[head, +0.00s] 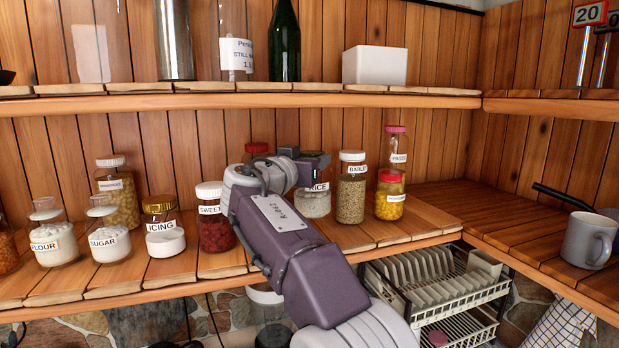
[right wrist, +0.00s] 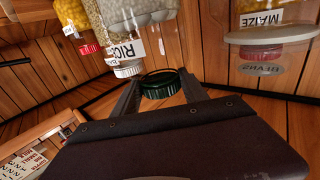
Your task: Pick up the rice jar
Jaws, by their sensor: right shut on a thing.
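The rice jar (head: 314,203) is a clear jar with white grains, a RICE label and a dark green lid. It stands on the lower shelf, partly hidden by my right arm. In the right wrist view, which looks inverted, its RICE label (right wrist: 124,47) shows beside the lid. My right gripper (right wrist: 160,88) is shut on the rice jar, with a finger on each side of the green lid. In the head view, my right gripper (head: 305,165) is at the jar's top. Whether the jar is lifted cannot be told. My left gripper is not in view.
The barley jar (head: 351,188) stands close to the right of the rice jar, with the popcorn jar (head: 390,196) beyond. The sweet jar (head: 215,222) is left of my arm. The upper shelf (head: 240,102) runs above. The right shelf has free room near a grey mug (head: 587,242).

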